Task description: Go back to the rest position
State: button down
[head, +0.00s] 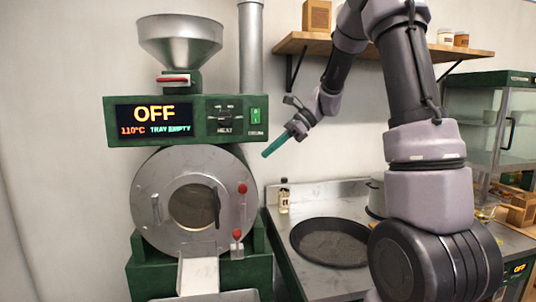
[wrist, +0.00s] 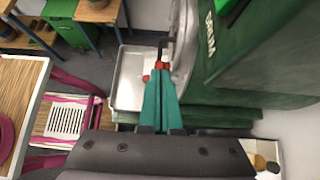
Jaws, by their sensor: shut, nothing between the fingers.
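My gripper (head: 270,150) is raised in front of the wall, just right of the roaster's control panel, with its teal fingers pointing down and left. In the wrist view the two teal fingers (wrist: 158,80) lie together, shut, with nothing between them. The green and metal roaster (head: 195,195) stands at the left in the head view. Its display (head: 153,118) reads OFF, 110°C and TRAY EMPTY. My fingers look apart from the roaster, though in the wrist view they overlap its red knob in the picture.
A metal counter holds a dark round pan (head: 331,242), a small bottle (head: 284,196) and a pot (head: 376,197). A wooden shelf (head: 300,43) is above, near my arm. A glass-fronted cabinet (head: 490,120) stands right. A metal tray (wrist: 128,80) lies below the roaster.

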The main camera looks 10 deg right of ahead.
jog(key=s+d+r+n+t+h, duration=0.2)
jog(key=s+d+n, duration=0.1)
jog(key=s, duration=0.4)
jog(key=s+d+r+n+t+h, duration=0.2)
jog(key=s+d+r+n+h, duration=0.1)
jog(key=s+n, duration=0.3)
jog(key=s+d+r+n+t+h, duration=0.3)
jog(key=s+n, duration=0.2)
jog(key=s, duration=0.5)
